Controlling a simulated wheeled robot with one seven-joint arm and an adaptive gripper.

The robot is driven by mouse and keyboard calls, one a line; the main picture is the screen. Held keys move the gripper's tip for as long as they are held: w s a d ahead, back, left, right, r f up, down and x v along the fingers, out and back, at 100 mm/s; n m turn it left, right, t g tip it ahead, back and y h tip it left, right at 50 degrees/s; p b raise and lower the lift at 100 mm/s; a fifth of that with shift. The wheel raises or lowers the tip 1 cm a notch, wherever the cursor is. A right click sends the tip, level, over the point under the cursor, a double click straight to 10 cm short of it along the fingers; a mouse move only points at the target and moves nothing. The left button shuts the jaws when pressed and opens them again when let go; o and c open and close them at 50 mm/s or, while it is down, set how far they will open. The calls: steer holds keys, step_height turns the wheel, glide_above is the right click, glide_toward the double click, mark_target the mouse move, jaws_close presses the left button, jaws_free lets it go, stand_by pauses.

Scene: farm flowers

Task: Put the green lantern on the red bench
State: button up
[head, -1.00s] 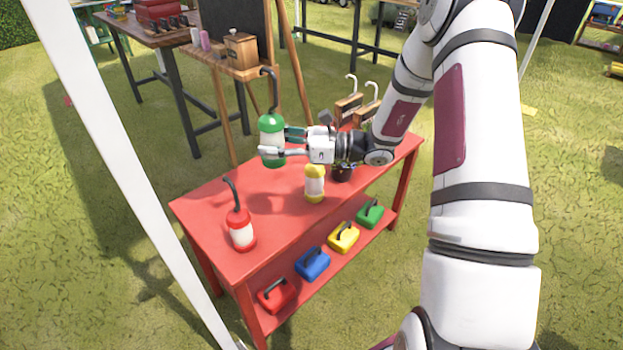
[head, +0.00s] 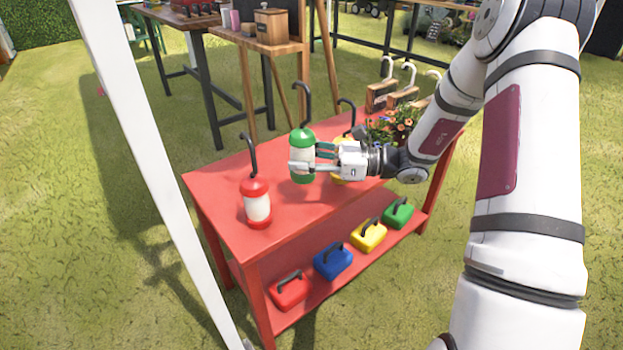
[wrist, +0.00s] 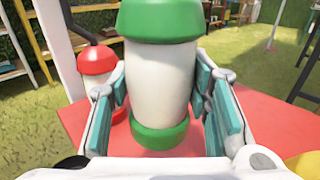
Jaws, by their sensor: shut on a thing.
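The green lantern (head: 303,143) has a green cap and base, a pale body and a dark hook handle. My gripper (head: 312,160) is shut around its pale body and holds it upright over the red bench (head: 215,196). In the wrist view, the lantern (wrist: 158,85) stands between the two teal finger pads, and the red bench top (wrist: 255,108) shows behind and below it. Whether the lantern's base touches the bench top, I cannot tell.
A red lantern (head: 257,203) stands at the bench's left end. A yellow lantern (head: 341,152) is partly hidden behind my gripper. Flowers (head: 400,122) and hooked wooden boxes (head: 381,95) are at the far right. Coloured cases (head: 333,260) sit on the lower shelf.

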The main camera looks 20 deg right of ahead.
mark_target(303, 180)
steer(key=shift+f+b, duration=1.4)
steer(key=shift+f, duration=1.75)
steer(key=shift+f, duration=0.1)
steer(key=o, duration=1.4)
